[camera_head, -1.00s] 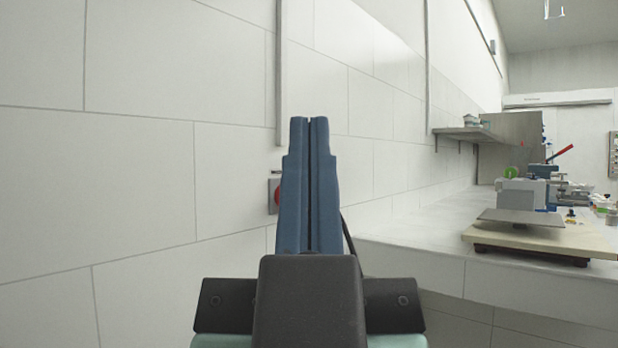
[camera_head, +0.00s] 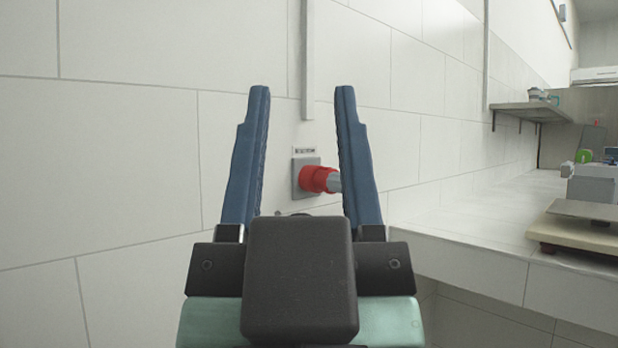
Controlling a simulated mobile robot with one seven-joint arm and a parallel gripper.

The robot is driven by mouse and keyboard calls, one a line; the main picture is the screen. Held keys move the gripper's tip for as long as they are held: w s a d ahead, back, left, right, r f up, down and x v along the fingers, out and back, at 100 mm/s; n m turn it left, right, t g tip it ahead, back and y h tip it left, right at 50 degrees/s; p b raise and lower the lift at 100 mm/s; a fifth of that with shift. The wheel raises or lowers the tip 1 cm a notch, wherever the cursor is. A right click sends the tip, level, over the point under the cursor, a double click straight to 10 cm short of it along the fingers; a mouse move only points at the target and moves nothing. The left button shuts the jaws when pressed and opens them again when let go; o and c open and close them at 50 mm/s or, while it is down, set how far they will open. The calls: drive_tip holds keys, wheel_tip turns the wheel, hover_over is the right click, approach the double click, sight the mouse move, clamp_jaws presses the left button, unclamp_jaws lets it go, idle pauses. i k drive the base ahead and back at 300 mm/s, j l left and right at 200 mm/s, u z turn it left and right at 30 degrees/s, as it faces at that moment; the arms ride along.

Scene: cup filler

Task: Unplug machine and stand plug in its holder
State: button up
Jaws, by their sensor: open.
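A red plug or socket fitting (camera_head: 314,179) sits on a grey plate (camera_head: 299,192) on the tiled wall, below a small label and a vertical conduit. The red fitting shows between the fingers, nearer the right one. I cannot tell its distance from the fingertips. The plug holder is not identifiable in view.
A tiled counter (camera_head: 480,220) runs along the wall at right. A machine on a beige base (camera_head: 580,236) stands at its right end. A wall shelf (camera_head: 528,112) hangs above the counter. The wall conduit (camera_head: 307,60) comes down above the fitting. The wall at left is clear.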

sight(326, 179)
drive_tip(key=i+l+u, duration=0.35)
drive_tip(key=l, duration=0.3)
drive_tip(key=i+l+u, duration=0.2)
drive_tip(key=l, duration=0.15)
drive_tip(key=i+l+u, duration=0.2)
drive_tip(key=l, duration=0.15)
drive_tip(key=k, duration=0.05)
